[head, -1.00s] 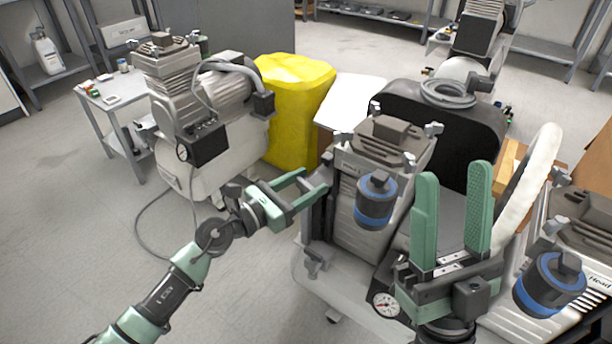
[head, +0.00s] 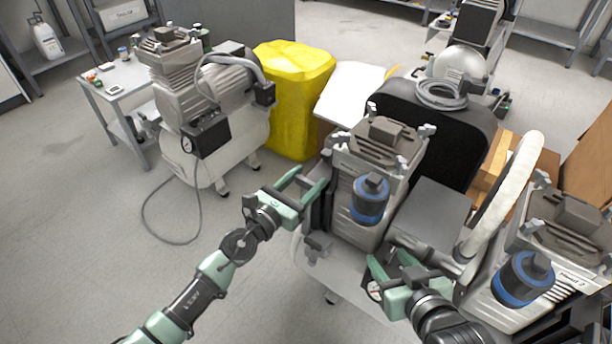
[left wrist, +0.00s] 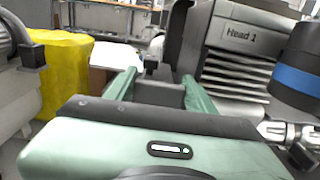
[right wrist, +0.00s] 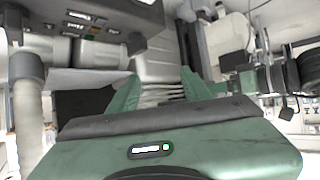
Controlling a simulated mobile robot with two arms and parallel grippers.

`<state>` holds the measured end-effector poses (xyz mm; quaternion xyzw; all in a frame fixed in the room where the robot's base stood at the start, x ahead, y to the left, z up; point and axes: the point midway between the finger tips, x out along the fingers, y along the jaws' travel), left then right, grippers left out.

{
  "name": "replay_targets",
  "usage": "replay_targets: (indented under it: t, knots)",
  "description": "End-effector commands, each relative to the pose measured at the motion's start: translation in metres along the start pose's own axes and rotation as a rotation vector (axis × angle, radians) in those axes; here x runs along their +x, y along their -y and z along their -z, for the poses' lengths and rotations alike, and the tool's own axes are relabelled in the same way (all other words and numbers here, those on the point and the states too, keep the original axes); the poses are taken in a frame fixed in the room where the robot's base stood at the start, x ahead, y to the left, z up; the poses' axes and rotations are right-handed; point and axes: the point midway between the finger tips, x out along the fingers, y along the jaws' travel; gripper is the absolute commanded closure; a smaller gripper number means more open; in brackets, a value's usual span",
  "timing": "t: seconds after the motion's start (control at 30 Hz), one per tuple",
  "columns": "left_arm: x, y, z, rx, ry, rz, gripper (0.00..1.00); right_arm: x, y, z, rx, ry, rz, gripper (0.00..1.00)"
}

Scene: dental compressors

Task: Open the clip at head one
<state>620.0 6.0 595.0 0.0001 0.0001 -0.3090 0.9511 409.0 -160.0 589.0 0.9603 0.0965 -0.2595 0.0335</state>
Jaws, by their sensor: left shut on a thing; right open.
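Head one (head: 385,150) is the ribbed grey compressor head at the middle of the head view. Its "Head 1" label shows in the left wrist view (left wrist: 240,35). My left gripper (head: 308,182) is at its left side, shut on a small dark part (left wrist: 160,74) that I take to be the clip; the fingers partly hide it. My right gripper (head: 390,260) is open, low in front of head one and right of the blue-banded filter (head: 370,200). In the right wrist view, nothing clear sits between its fingertips (right wrist: 158,78).
A second head (head: 570,230) with its own blue-banded filter (head: 522,278) stands at the right. A pale hose (head: 505,190) arches between the heads. A pressure gauge (head: 375,290) is close to my right gripper. Open floor (head: 90,240) lies at the left.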

Motion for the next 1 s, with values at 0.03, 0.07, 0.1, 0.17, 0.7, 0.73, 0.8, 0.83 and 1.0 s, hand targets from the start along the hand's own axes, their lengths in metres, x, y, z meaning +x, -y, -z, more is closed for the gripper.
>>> replay_targets:
  t: [0.03, 0.07, 0.1, 0.17, 0.7, 0.73, 0.8, 0.83, 1.0]
  knots:
    - [0.0, 0.0, 0.0, 0.0, -0.002, -0.004, 0.86, -0.002, -0.001, -0.005, 0.0, 0.028, -0.002, 0.51]
    - [0.0, 0.0, 0.0, 0.0, -0.002, -0.007, 0.86, -0.003, -0.001, -0.008, 0.0, 0.043, -0.003, 0.51]
    - [0.0, 0.0, 0.0, 0.0, -0.001, -0.009, 0.86, -0.003, -0.002, -0.011, 0.0, 0.06, -0.004, 0.51]
    - [0.0, 0.0, 0.001, 0.0, -0.002, -0.012, 0.86, -0.004, -0.002, -0.016, 0.001, 0.079, -0.005, 0.51]
    - [0.0, 0.0, 0.001, 0.0, -0.002, -0.015, 0.26, -0.005, -0.003, -0.021, 0.001, 0.103, -0.007, 0.51]
    - [0.0, 0.0, 0.001, 0.0, -0.002, -0.015, 0.24, -0.005, -0.003, -0.021, 0.001, 0.103, -0.007, 0.51]
    - [0.0, 0.0, 0.001, 0.0, -0.001, -0.015, 0.24, -0.005, -0.003, -0.021, 0.001, 0.103, -0.007, 0.51]
    - [0.0, 0.0, 0.001, 0.0, -0.001, -0.015, 0.24, -0.005, -0.003, -0.021, 0.001, 0.103, -0.007, 0.51]
    - [0.0, 0.0, 0.001, 0.0, -0.001, -0.015, 0.24, -0.005, -0.003, -0.021, 0.001, 0.103, -0.007, 0.51]
